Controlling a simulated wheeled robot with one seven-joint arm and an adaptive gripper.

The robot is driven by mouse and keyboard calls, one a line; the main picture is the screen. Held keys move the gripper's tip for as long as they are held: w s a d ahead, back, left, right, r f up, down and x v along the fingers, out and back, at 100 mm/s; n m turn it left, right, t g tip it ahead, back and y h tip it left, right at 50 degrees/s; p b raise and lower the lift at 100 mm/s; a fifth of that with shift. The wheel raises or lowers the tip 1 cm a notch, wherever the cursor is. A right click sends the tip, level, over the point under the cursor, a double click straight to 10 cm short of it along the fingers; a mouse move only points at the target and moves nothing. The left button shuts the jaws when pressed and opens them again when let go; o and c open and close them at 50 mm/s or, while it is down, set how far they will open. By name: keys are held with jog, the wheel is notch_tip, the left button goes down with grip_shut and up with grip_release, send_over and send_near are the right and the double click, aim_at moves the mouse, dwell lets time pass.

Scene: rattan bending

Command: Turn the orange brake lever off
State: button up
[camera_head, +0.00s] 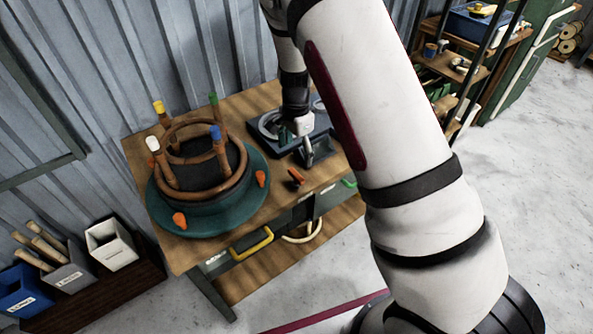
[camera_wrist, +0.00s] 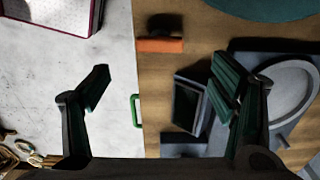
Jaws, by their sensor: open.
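The orange lever (camera_head: 296,176) is a small bar with a dark end near the front edge of the wooden table, right of the round turntable. In the wrist view it shows as an orange block (camera_wrist: 160,45) lying across the picture at the table edge. My gripper (camera_wrist: 166,86) is open and empty. Its two dark green finger pads are wide apart, and the lever is ahead of them, apart and untouched. In the head view the gripper is small and partly hidden by my arm.
The green turntable (camera_head: 248,210) carries a rattan frame (camera_head: 188,190) with coloured-topped pegs and orange knobs. A grey open box (camera_wrist: 190,105) and a round dish device (camera_wrist: 292,90) are close to my fingers. Drawers with yellow (camera_head: 252,244) and green (camera_wrist: 136,111) handles are along the table front.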

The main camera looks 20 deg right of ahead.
aim_at(296, 174)
notch_tip(296, 174, down, 9)
jog(key=shift+r+p, duration=0.1)
jog(key=shift+p, duration=0.3)
jog(key=shift+c, duration=0.3)
jog(key=c, duration=1.1)
